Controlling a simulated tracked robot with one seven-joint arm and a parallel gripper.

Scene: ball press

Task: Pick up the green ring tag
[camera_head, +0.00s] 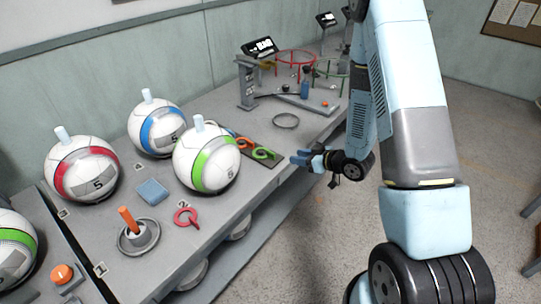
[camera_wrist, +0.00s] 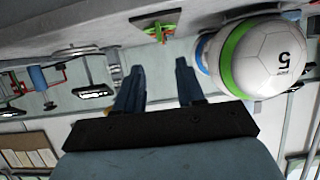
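The green ring tag (camera_head: 263,154) lies on a dark tray (camera_head: 276,161) on the bench, just right of the green-striped ball. An orange ring tag (camera_head: 244,143) lies beside it on the same tray. In the wrist view, the green ring tag (camera_wrist: 160,29) is near the top, beyond my fingertips. My gripper (camera_head: 300,157) is by the bench's front edge, right of the tray and apart from the tag. In the wrist view, the two blue fingers of my gripper (camera_wrist: 158,75) are spread with nothing between them.
Balls with green (camera_head: 207,158), blue (camera_head: 157,128) and red (camera_head: 82,170) stripes stand on the bench. A red ring tag (camera_head: 186,217), a blue block (camera_head: 152,191) and an orange-pin stand (camera_head: 139,236) are nearer. A grey ring (camera_head: 286,121) lies behind my gripper.

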